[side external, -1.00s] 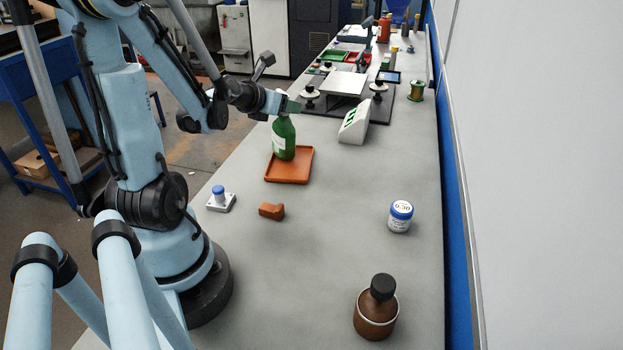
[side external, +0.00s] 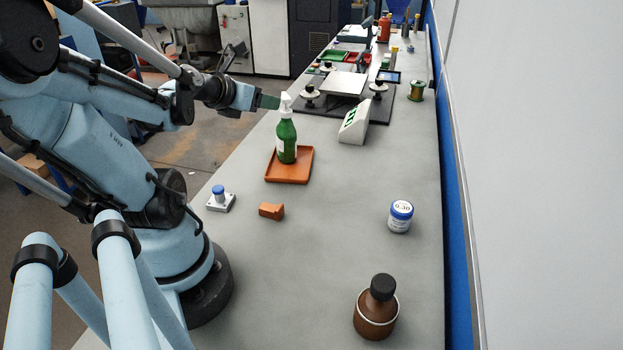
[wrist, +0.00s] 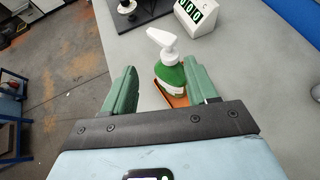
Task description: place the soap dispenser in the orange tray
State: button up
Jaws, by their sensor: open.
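The soap dispenser (side external: 286,141), a green bottle with a white pump top and white label, stands upright in the orange tray (side external: 293,174) on the grey bench. My gripper (side external: 277,102) is beside the pump top, on its left in the side view. In the wrist view, my gripper (wrist: 158,88) has its two green fingers wide apart, with nothing held between them. The dispenser (wrist: 170,72) shows just beyond the fingertips, and the orange tray (wrist: 178,100) shows partly beneath it, the rest hidden by the gripper.
A digital meter (side external: 354,124) stands behind the tray to the right. A brown block (side external: 271,211), a blue-button box (side external: 221,199), a white jar (side external: 400,216) and a brown bottle (side external: 376,307) stand nearer the camera. The bench right of the tray is clear.

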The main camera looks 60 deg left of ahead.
jog(key=shift+v, duration=0.95)
jog(key=w+d+f+n+g+h, duration=0.1)
jog(key=w+d+n+g+h, duration=0.1)
jog(key=d+n, duration=1)
jog(key=w+d+f+n+g+h, duration=0.1)
jog(key=w+d+f+n+h, duration=0.1)
jog(key=d+n, duration=1)
jog(key=w+n+h, duration=0.1)
jog(key=n, duration=0.5)
jog(key=shift+w+g+h, duration=0.2)
jog(key=shift+g+h, duration=0.2)
